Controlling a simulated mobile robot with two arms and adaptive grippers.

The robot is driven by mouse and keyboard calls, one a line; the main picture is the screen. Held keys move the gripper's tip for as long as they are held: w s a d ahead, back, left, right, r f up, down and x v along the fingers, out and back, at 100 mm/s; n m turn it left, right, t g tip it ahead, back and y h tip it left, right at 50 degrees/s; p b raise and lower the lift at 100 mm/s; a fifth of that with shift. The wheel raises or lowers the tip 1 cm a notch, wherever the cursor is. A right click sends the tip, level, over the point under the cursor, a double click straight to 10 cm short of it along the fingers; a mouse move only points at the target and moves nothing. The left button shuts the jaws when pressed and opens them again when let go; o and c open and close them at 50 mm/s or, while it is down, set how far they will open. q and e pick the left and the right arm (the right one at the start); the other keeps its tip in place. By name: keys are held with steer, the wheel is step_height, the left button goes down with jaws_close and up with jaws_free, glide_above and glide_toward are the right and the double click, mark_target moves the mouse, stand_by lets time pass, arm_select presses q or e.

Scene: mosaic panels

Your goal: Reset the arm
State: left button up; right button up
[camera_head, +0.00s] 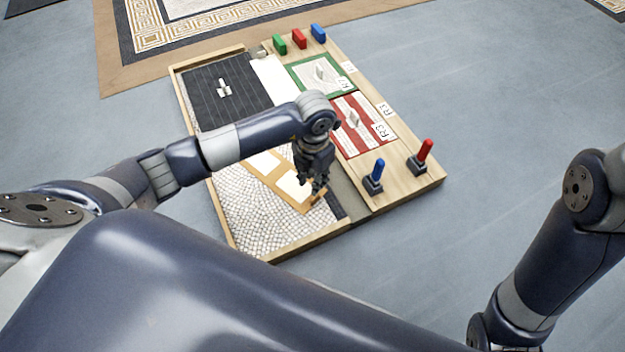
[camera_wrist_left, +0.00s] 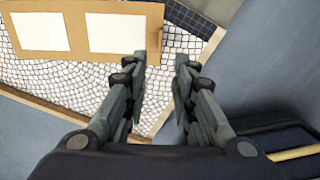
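My left arm reaches in from the left over a wooden board (camera_head: 395,205) on the floor. Its gripper (camera_head: 319,187) points down near the end of a tan panel (camera_head: 262,179) with two white rectangles. In the left wrist view, the two fingers (camera_wrist_left: 163,64) are apart with nothing between them, and the tan panel (camera_wrist_left: 75,53) lies beyond their tips. I cannot tell whether a finger touches the panel. My right arm shows at the right edge of the head view, but its gripper is out of sight.
The board holds a dark panel (camera_head: 241,99), a green-framed panel (camera_head: 325,64), a red striped panel (camera_head: 352,112) and white cobbled mosaic (camera_head: 248,222). A blue lever (camera_head: 376,172) and a red lever (camera_head: 424,150) stand on the near right. Small coloured blocks (camera_head: 299,38) stand at the far end. Floor right of the board is clear.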

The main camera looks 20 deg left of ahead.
arm_select(q)
steer(key=shift+r, duration=0.4)
